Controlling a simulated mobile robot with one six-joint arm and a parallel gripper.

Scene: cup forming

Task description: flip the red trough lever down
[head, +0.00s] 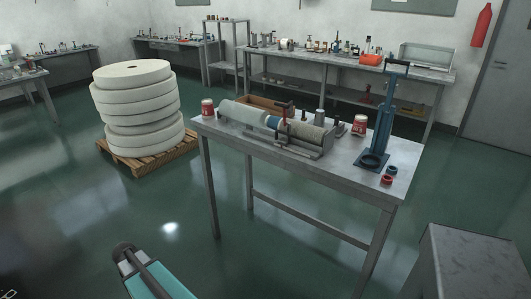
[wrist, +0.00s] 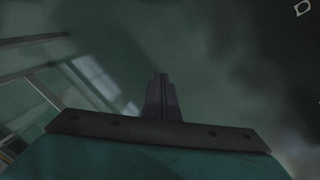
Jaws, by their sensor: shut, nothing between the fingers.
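The workbench (head: 235,138) stands in the middle of the head view.
A blue press (head: 381,125) stands on the bench's right end, with red (head: 387,180) and blue (head: 392,169) rings near it. Red cans (head: 207,107) (head: 360,125) stand on the bench. A grey block (head: 468,265) is at right front. Open floor lies before the bench.

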